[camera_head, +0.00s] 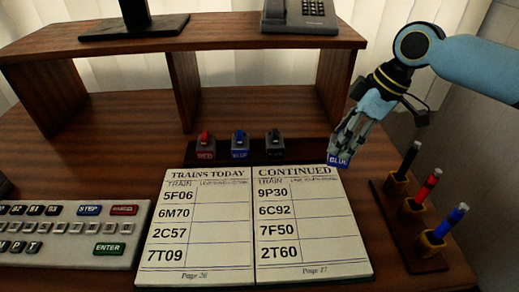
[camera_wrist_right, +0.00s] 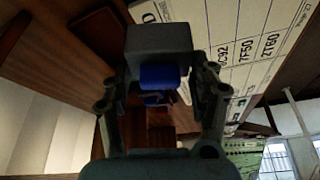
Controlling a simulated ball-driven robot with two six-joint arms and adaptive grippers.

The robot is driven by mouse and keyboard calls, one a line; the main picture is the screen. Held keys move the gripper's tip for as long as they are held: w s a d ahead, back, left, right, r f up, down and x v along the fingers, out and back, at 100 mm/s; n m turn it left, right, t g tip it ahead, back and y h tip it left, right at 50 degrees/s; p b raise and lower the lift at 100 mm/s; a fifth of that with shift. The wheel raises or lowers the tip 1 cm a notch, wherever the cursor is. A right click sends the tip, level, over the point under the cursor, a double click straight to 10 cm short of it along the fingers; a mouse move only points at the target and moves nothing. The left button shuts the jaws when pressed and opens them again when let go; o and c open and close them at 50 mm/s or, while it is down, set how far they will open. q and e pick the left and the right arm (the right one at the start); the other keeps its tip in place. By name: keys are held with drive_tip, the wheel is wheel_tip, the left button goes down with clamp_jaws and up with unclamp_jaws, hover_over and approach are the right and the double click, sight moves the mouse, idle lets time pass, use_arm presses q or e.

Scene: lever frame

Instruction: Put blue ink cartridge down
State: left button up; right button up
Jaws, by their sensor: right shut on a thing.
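My right gripper (camera_head: 356,130) is shut on a blue ink cartridge, whose face marked BLUE (camera_head: 339,161) shows below the fingers. It is held beside the upper right corner of the open book. In the right wrist view, a grey block with a blue part (camera_wrist_right: 158,77) sits between the fingers of the right gripper (camera_wrist_right: 162,72). A dark wooden rack (camera_head: 310,150) behind the book bears a red unit (camera_head: 205,143), a blue unit (camera_head: 240,143) and a black unit (camera_head: 275,143). My left gripper is out of view.
The open train book (camera_head: 220,220) fills the middle of the desk. A pen stand (camera_head: 419,257) with black, red and blue pens stands at right. A keyboard (camera_head: 65,232) lies at left. A wooden shelf (camera_head: 220,40) with a telephone (camera_head: 299,15) rises behind.

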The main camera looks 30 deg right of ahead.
drive_tip(key=w+d+r, duration=0.1)
drive_tip(key=d+r, duration=0.2)
drive_tip(key=d, duration=0.5)
drive_tip(key=b, duration=0.3)
hover_over(309, 151)
wheel_tip(309, 151, down, 6)
drive_tip(key=f, duration=0.1)
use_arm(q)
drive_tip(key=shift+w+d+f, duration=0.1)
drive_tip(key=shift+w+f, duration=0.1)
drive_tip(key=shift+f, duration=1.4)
use_arm(e)
drive_tip(key=shift+w+f+m, duration=0.15)
drive_tip(key=shift+f+m, duration=0.15)
drive_tip(key=shift+f, duration=1.45)
drive_tip(key=shift+f, duration=0.15)
drive_tip(key=o, duration=1.2)
drive_tip(key=shift+c, duration=0.2)
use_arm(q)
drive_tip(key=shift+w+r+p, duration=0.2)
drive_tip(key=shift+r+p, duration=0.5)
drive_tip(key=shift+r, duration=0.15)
use_arm(e)
drive_tip(key=v, duration=1.2)
drive_tip(key=shift+s, duration=0.25)
